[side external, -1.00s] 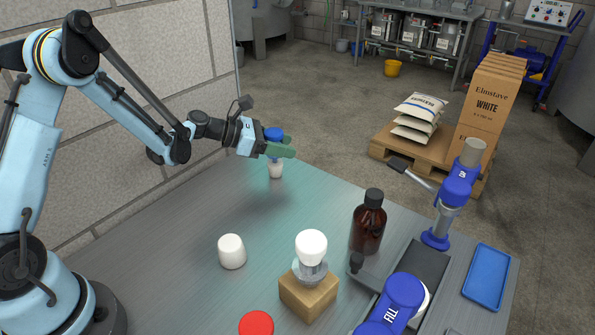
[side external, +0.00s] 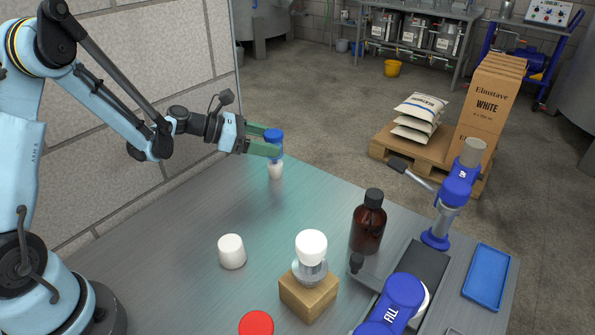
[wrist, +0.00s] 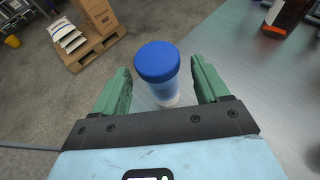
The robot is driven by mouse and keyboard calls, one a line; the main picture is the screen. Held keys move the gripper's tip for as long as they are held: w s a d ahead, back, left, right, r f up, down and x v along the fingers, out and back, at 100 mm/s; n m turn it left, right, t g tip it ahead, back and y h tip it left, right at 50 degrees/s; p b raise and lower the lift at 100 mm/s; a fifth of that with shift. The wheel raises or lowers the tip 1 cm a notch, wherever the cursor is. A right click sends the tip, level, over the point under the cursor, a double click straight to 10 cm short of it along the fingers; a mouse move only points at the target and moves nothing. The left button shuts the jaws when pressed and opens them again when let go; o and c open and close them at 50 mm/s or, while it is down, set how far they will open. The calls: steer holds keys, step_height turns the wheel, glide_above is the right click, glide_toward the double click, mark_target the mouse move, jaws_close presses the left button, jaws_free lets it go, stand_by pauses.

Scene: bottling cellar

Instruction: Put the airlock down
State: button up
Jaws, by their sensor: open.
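The airlock (side external: 274,136), a clear body with a blue cap and white bottom, stands upright at the far edge of the metal table. My gripper (side external: 268,141) is at it from the left, its green fingers level with the cap and upper body. In the wrist view the airlock (wrist: 158,66) is between the fingertips of my open gripper (wrist: 161,75), with a gap showing on both sides. The fingers hide part of its middle in the side view.
A white cup-like piece (side external: 232,251), a wooden block (side external: 308,296) bearing a white-topped clear piece (side external: 311,247), a brown bottle (side external: 368,222) and a red disc (side external: 256,324) are nearer. A blue tray (side external: 487,277) lies right. The table's left middle is clear.

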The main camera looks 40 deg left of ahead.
steer(key=v, duration=0.8)
steer(key=s+d+r+m+g+y, duration=0.1)
steer(key=s+d+m+y, duration=0.1)
steer(key=s+m, duration=0.3)
steer(key=s+d+r+m+g+y, duration=0.1)
steer(key=s+d+m+y, duration=0.2)
steer(key=m, duration=1)
steer(key=s+d+r+m+g+y, duration=0.1)
steer(key=s+d+m+y, duration=0.2)
steer(key=s+m, duration=0.4)
steer(key=m, duration=0.3)
steer(key=shift+r+y, duration=0.25)
steer(key=shift+y, duration=0.15)
